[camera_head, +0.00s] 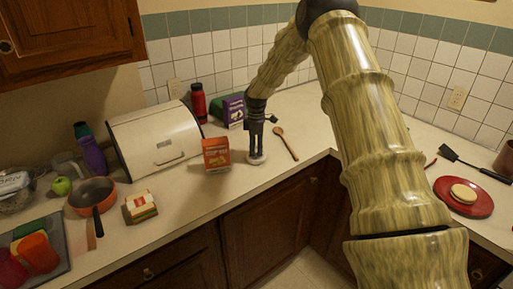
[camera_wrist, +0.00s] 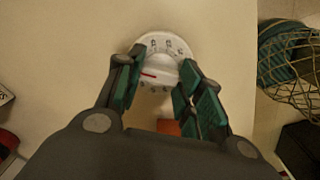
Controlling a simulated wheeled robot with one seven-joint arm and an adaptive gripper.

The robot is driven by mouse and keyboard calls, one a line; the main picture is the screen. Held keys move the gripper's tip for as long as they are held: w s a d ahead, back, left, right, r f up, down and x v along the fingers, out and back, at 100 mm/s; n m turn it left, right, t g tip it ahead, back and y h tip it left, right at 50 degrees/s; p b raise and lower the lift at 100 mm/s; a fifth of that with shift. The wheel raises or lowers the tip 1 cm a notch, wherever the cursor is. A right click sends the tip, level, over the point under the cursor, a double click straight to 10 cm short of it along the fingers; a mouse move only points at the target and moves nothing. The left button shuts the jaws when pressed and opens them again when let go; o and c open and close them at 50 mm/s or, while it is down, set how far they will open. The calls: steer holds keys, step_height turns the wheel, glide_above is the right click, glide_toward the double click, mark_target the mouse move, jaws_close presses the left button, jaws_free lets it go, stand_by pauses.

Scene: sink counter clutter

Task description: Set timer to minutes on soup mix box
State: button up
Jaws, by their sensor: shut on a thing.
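The white timer (camera_head: 257,158) stands on the counter below my gripper (camera_head: 256,138). In the wrist view the timer (camera_wrist: 174,43) shows a round face with dark numbers around its rim and a red pointer mark on its white knob. My gripper (camera_wrist: 160,70) points down with one green-padded finger on each side of the knob, shut on it. The numbers are too small to read. An orange-red box (camera_head: 216,153), possibly the soup mix box, stands upright just left of the timer. Its print is not legible in these views.
A wooden spoon (camera_head: 286,144) lies right of the timer. A white bread box (camera_head: 155,140), a red bottle (camera_head: 198,103) and a purple box (camera_head: 233,111) stand behind. A smaller box (camera_head: 140,206) and a pan (camera_head: 92,195) are at left. A red plate (camera_head: 463,197) is far right.

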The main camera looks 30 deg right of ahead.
mark_target(256, 149)
steer(key=m, duration=1.2)
steer(key=shift+p, duration=0.35)
stand_by(0.4)
steer(key=o, duration=1)
step_height(256, 149, up, 12)
